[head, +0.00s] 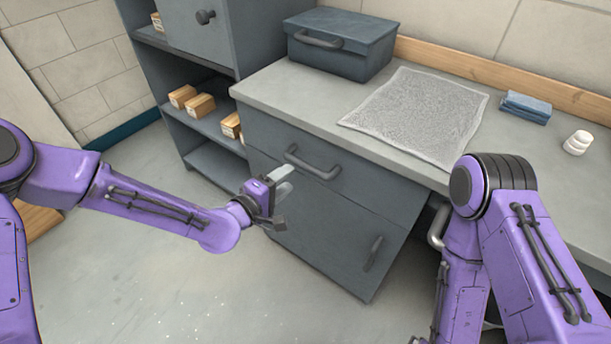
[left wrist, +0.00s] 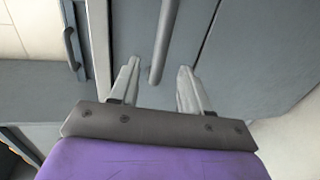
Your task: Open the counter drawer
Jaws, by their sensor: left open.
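The counter drawer (head: 340,183) is a dark grey front under the worktop and looks shut. Its grey bar handle (head: 313,165) is level across the upper part of the front. My left gripper (head: 282,181) is open just in front of the drawer, a little below and left of the handle in the head view. In the left wrist view the handle (left wrist: 166,35) runs from the top down to between the open fingers (left wrist: 158,67); contact cannot be told. My right arm shows at the right, but its gripper is out of view.
A cupboard door (head: 330,235) with an upright handle lies below the drawer. The worktop (head: 290,90) carries a dark toolbox (head: 340,45), a grey mat (head: 415,115), folded blue cloths (head: 526,107) and white pieces (head: 577,142). Open shelves (head: 205,125) stand left.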

